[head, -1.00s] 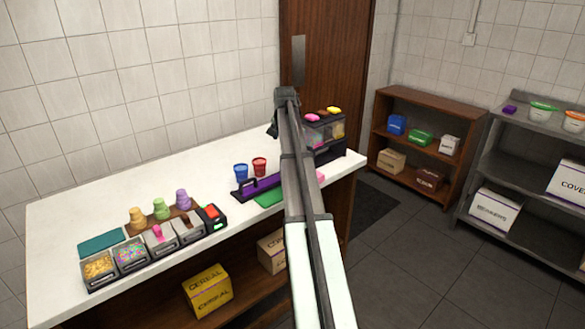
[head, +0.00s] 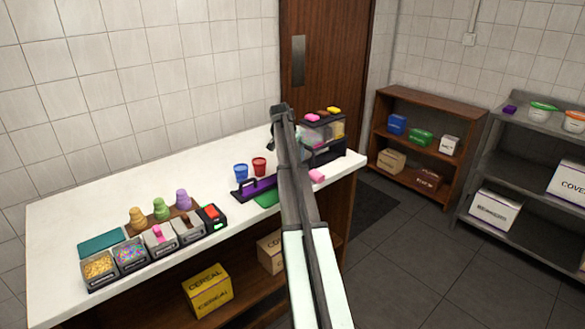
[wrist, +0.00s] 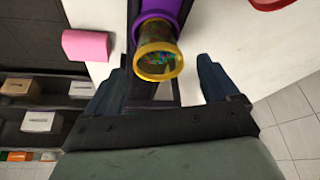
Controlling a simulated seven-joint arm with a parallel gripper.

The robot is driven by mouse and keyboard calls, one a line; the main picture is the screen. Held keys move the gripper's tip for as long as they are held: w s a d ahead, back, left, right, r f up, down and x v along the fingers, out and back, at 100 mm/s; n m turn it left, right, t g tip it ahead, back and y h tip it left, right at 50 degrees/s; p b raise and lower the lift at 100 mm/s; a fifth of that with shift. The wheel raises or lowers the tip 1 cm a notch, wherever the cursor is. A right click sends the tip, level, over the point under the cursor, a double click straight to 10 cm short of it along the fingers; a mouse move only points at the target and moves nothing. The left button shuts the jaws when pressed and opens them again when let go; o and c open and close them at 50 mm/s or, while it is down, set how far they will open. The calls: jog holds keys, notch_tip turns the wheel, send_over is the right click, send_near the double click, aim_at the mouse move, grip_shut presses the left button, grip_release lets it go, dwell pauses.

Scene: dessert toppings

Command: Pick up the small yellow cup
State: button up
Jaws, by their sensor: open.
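A small cup with a yellow rim (wrist: 150,71) shows in the wrist view, its mouth facing the camera and colourful bits visible inside. My gripper (wrist: 159,68) is open, with one dark finger on each side of the cup. There is a gap between the cup and the right finger, and neither finger is closed on it. In the head view my gripper (head: 271,131) is above the right part of the counter, mostly hidden by my arm. I cannot make out this cup in the head view.
A dispenser (head: 325,152) stands at the right end. Topping bins (head: 131,255) and coloured stacks line the left. The counter's back left is clear.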

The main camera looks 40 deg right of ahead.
jog(key=shift+x, duration=2.6)
